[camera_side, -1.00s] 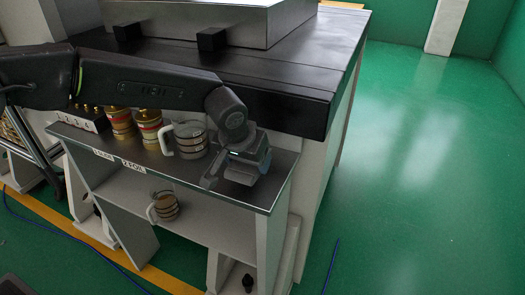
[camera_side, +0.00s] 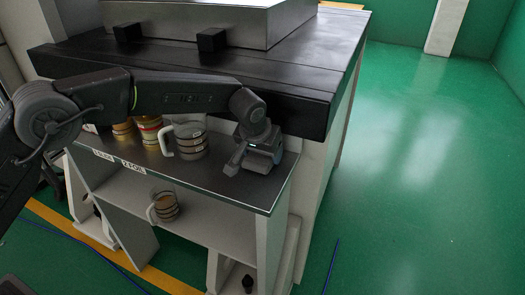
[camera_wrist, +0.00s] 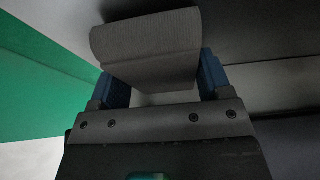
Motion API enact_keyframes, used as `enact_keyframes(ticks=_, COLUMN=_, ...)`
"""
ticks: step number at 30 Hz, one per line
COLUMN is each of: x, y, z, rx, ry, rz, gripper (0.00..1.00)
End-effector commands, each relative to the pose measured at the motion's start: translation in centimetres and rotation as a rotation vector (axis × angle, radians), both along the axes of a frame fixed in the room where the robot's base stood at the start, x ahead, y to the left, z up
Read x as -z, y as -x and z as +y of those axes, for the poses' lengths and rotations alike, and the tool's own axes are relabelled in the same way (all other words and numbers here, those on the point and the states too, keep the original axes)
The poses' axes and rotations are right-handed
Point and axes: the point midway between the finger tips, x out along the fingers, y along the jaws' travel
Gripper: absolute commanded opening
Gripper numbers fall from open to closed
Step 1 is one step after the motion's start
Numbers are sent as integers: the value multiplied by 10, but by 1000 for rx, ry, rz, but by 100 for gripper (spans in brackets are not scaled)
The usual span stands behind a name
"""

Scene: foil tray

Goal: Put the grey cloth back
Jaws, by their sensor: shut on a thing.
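The grey cloth (camera_wrist: 148,45) is a ribbed, folded piece that shows at the top of the wrist view. It lies between the two blue fingers of my gripper (camera_wrist: 163,82), which are shut on it. In the side view my gripper (camera_side: 263,152) is low over the right end of the narrow metal shelf top (camera_side: 225,184), close to the black bench edge. The cloth cannot be made out clearly there, and I cannot tell whether it touches the shelf top.
A clear mug (camera_side: 189,140) with dark bands stands left of my gripper, beside a gold-and-red canister (camera_side: 150,130). Another mug (camera_side: 165,206) sits on the lower shelf. The black bench (camera_side: 300,85) rises behind. Green floor (camera_side: 420,180) lies beyond the shelf's right end.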

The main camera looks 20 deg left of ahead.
Motion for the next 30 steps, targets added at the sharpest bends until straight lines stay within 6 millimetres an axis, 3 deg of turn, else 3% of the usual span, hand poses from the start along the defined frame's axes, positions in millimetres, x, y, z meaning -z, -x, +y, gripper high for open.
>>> enact_keyframes(ticks=8, x=2, y=0, z=0, rx=0, ry=0, rz=1, gripper=50)
enact_keyframes(ticks=9, x=3, y=0, z=0, rx=0, ry=0, rz=1, gripper=73)
enact_keyframes(ticks=17, x=3, y=0, z=0, rx=-1, ry=0, rz=1, gripper=97)
enact_keyframes(ticks=25, x=1, y=0, z=0, rx=-1, ry=0, rz=0, gripper=97)
enact_keyframes(ticks=30, x=-17, y=6, z=0, rx=-1, ry=1, rz=-2, gripper=97)
